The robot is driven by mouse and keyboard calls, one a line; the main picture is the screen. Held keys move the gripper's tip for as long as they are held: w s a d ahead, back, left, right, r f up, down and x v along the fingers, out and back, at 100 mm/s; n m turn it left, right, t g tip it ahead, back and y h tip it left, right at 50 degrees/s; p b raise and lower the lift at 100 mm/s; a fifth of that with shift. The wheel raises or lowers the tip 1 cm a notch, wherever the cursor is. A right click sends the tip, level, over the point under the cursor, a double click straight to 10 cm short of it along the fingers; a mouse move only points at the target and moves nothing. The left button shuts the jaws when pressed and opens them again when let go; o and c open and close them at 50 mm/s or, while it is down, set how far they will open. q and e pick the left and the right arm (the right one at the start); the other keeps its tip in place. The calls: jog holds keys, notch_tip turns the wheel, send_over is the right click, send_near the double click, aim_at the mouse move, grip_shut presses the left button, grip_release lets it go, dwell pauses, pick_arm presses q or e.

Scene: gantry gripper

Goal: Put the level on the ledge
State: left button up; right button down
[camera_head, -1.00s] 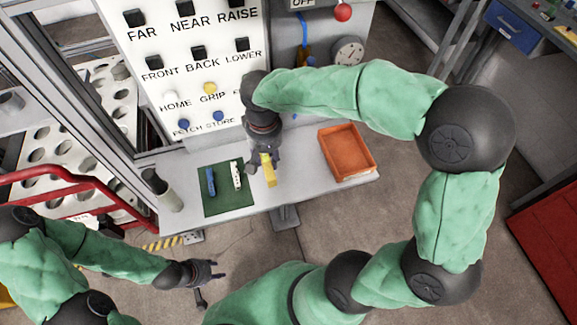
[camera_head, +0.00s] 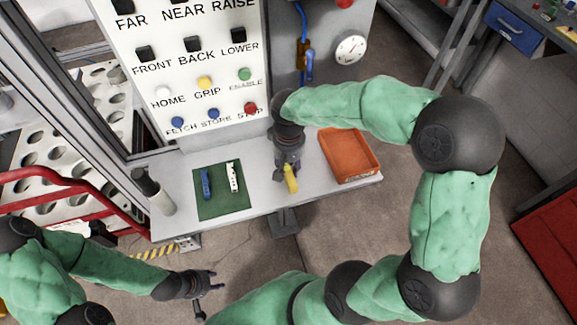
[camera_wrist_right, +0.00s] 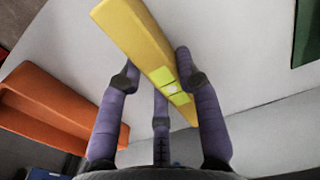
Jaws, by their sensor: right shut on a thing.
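The level is a yellow bar (camera_head: 291,178) with a bright green vial patch, seen close in the right wrist view (camera_wrist_right: 140,42). My right gripper (camera_head: 288,168) is shut on it, with purple-grey fingers on both sides of the bar in the right wrist view (camera_wrist_right: 155,75). The ledge (camera_head: 262,190) is the light grey shelf below the button panel. The gripper and level are over the ledge, between the green mat and the orange tray. I cannot tell whether the level touches the ledge. My left gripper (camera_head: 208,282) is away at lower left, in front of the ledge, its fingers apart and empty.
A green mat (camera_head: 222,208) on the ledge holds a blue item (camera_head: 206,184) and a white item (camera_head: 232,177). An orange tray (camera_head: 347,173) stands on the ledge's right part. A grey cylinder (camera_head: 154,195) stands at its left end. The button panel (camera_head: 180,72) rises behind.

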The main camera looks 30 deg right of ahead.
aim_at(289, 165)
jog(key=shift+r, duration=0.1)
jog(key=c, duration=0.9)
grip_release()
jog(key=shift+o, duration=0.2)
notch_tip(289, 165, up, 12)
jog(key=p, duration=0.4)
